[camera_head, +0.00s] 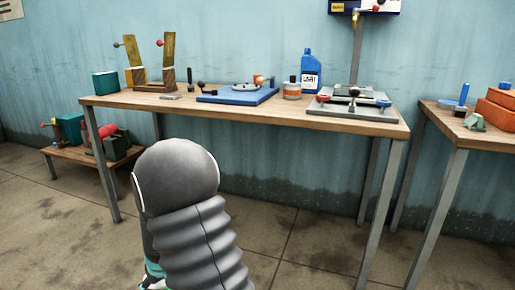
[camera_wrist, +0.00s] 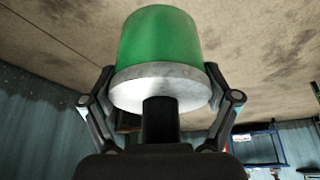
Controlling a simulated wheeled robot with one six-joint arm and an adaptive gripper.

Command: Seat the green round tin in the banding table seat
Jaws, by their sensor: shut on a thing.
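The green round tin (camera_wrist: 160,42) fills the upper middle of the wrist view, with a pale grey metal end facing the camera. My gripper (camera_wrist: 160,84) is shut on it, one finger against each side. In the head view my arm hides the gripper and the tin. On the long wooden bench, a blue board (camera_head: 212,97) carries a grey round plate (camera_head: 245,87) and small knobs. A grey metal fixture (camera_head: 350,109) with red, black and blue knobs stands at the bench's right end. I cannot tell for sure which of these is the banding table seat.
The wooden bench (camera_head: 180,101) also holds a teal box (camera_head: 105,83), wooden uprights, an orange-and-white jar (camera_head: 292,89) and a blue bottle (camera_head: 311,70). A second bench (camera_head: 450,128) with orange boxes stands right. A low bench (camera_head: 85,163) stands left. Open floor lies in front.

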